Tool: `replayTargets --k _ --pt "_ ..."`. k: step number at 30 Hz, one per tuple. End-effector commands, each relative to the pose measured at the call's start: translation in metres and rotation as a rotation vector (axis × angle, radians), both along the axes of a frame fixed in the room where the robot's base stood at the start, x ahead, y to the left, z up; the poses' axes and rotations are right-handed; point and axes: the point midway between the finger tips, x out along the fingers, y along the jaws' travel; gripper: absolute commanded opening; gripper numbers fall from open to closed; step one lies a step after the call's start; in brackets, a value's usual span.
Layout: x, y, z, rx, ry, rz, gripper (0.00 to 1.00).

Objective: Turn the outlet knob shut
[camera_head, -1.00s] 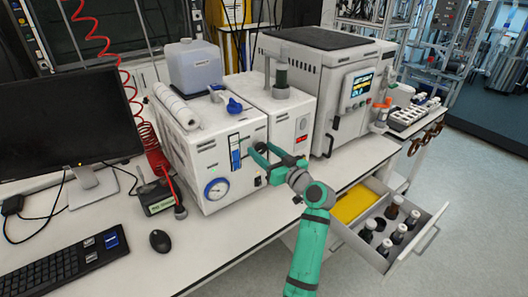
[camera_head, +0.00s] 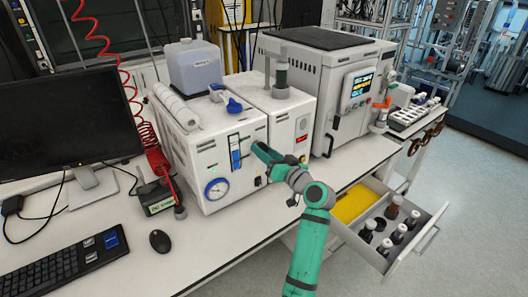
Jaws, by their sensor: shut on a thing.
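The white pump unit (camera_head: 205,160) stands on the bench, with a round gauge (camera_head: 217,189) and a blue flow scale (camera_head: 235,152) on its front. My gripper (camera_head: 261,150) is at the right part of this front panel, its green fingers against it. The fingers are shut on a knob, taken to be the outlet knob, which they hide from view. A small dark knob (camera_head: 258,181) shows just below the fingers, apart from them. How far the held knob is turned cannot be seen.
A blue knob (camera_head: 234,105) sits on top of the unit. A larger white device with a screen (camera_head: 360,84) stands to the right. An open drawer (camera_head: 418,247) with bottles juts out at the lower right. A monitor (camera_head: 65,118) and keyboard (camera_head: 70,275) are on the left.

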Motion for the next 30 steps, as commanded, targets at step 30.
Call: replayTargets --k 30 --pt "-0.0006 -0.0012 0.0003 0.776 0.564 -0.001 0.12"
